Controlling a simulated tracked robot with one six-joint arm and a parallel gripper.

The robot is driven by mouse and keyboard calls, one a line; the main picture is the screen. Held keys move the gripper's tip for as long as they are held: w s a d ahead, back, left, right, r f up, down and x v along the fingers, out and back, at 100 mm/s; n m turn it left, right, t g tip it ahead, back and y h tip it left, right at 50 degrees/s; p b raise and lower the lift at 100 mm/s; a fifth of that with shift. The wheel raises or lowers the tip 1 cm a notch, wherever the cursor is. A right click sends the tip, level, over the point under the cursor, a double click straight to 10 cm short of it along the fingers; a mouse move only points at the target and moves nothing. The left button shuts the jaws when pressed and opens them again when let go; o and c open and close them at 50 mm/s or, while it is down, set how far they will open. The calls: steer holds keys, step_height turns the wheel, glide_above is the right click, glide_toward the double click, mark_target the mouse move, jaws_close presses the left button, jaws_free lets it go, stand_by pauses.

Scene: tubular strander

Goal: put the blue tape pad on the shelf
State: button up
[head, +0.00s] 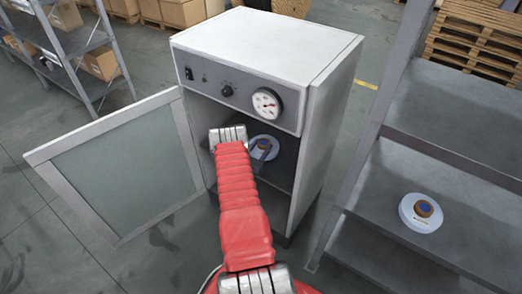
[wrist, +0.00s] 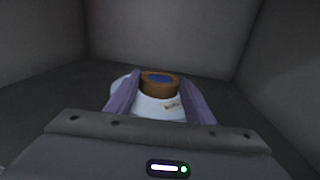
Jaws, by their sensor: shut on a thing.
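The blue tape pad, a white round pad with a brown core and blue centre, is inside the open cabinet (head: 330,130). It shows in the wrist view (wrist: 158,80), and partly in the head view (head: 263,139) beyond my gripper. My gripper (head: 264,152) reaches in through the cabinet's open front. In the wrist view its two purple-grey fingers (wrist: 160,90) are on either side of the brown core, shut on it. The pad's underside is hidden. A grey shelf (head: 470,235) stands at the right; a similar white pad with brown core (head: 421,212) lies on it.
The cabinet door (head: 120,165) stands open to the left. The cabinet's side walls and top panel with a gauge (head: 267,104) surround the opening closely. A shelf post (head: 375,130) stands between cabinet and shelf. The shelf has bare room around its pad.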

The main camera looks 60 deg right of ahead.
steer(key=shift+f, duration=0.7)
steer(key=o, duration=1.2)
steer(key=shift+f, duration=0.15)
steer(key=shift+o, duration=0.2)
steer(key=a, duration=1.2)
steer(key=shift+w, duration=0.25)
